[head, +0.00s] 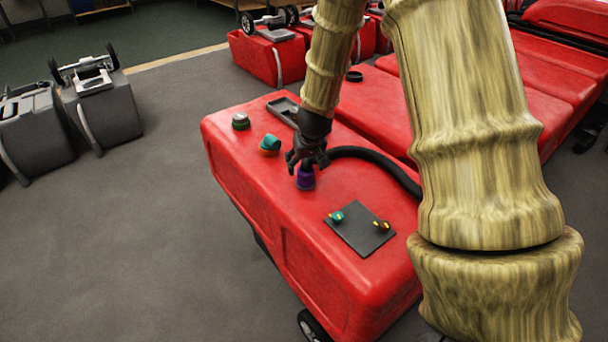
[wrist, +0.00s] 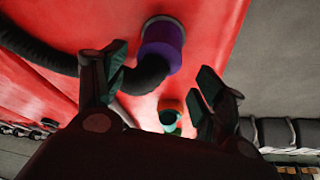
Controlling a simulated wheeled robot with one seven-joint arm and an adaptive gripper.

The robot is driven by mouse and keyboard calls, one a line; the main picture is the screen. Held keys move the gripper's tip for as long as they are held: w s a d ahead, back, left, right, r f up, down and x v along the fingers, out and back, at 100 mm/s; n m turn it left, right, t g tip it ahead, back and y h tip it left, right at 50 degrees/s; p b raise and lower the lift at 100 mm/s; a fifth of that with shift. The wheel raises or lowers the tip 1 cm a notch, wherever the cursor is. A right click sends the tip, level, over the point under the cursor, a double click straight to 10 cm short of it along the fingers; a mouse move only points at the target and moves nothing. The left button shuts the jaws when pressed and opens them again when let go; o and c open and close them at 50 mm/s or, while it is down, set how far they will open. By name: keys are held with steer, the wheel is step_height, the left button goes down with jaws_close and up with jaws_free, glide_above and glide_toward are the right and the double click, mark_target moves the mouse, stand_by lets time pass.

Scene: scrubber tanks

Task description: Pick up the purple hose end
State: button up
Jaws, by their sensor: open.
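The purple hose end (head: 306,180) sits on top of the red tank (head: 262,205), with a black corrugated hose (head: 375,158) running off to the right in the head view. In the wrist view the purple hose end (wrist: 162,45) shows beyond the fingertips, with the black hose (wrist: 150,76) bending away from it between and behind the fingers. My gripper (head: 305,160) is just above and beside the hose end. In the wrist view my gripper (wrist: 163,85) is open, its fingers spread apart, with nothing clamped between them. Whether a finger touches the hose is unclear.
A teal fitting (head: 272,142) and a dark round cap (head: 240,121) stand on the tank to the left. A dark plate (head: 358,232) with small teal and orange taps lies nearer the front. A shallow dark tray (head: 283,108) is behind.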

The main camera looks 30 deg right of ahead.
mark_target(306, 171)
steer(key=shift+d+f, duration=0.1)
steer(key=shift+d, duration=0.05)
steer(key=shift+s, duration=0.25)
steer(key=shift+s+f, duration=0.1)
steer(key=shift+f, duration=0.05)
steer(key=shift+p+x, duration=0.3)
steer(key=shift+x, duration=2.05)
steer(key=shift+s+f, duration=0.1)
steer(key=shift+s, duration=0.05)
steer(key=c, duration=1.2)
